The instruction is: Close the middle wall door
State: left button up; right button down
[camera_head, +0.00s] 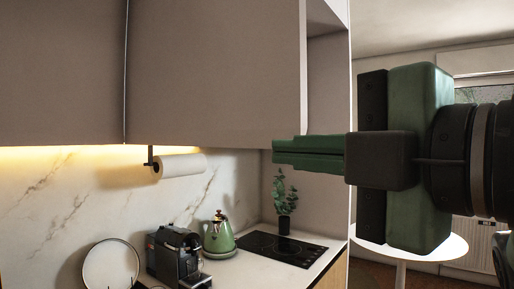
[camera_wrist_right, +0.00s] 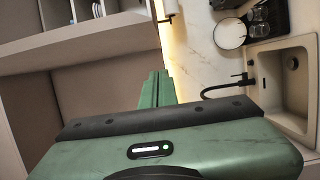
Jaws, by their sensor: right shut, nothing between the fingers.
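The wall cabinet door in the middle (camera_head: 215,70) is a plain grey-beige panel in the head view. Its free right edge stands out from the cabinet, with an open recess (camera_head: 327,85) showing beyond it, so it looks ajar. My right gripper (camera_head: 275,152) is shut and empty, pointing left at the door's lower right corner. Whether it touches the door is unclear. The right wrist view also shows its closed green fingers (camera_wrist_right: 157,76), beside grey cabinet panels, with an open compartment holding dishes (camera_wrist_right: 97,9) at top left. My left gripper is not in view.
Another wall door (camera_head: 60,70) is at left. Below hang a paper towel roll (camera_head: 180,166) and lit marble backsplash. The counter holds a coffee machine (camera_head: 177,257), green kettle (camera_head: 218,238), hob (camera_head: 275,247) and plant (camera_head: 283,195). A round white table (camera_head: 440,249) stands at right.

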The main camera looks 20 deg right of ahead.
aim_at(261, 146)
jog(key=w+p, duration=0.1)
jog(key=w, duration=0.2)
jog(key=w+p, duration=0.2)
jog(key=w, duration=0.2)
jog(key=w+a+p, duration=0.1)
jog(key=w, duration=0.3)
jog(key=shift+r, duration=0.2)
jog(key=shift+w+d+p, duration=0.15)
jog(key=shift+d+p, duration=0.15)
jog(key=shift+d, duration=0.3)
jog(key=shift+a, duration=0.15)
jog(key=shift+w+a, duration=0.1)
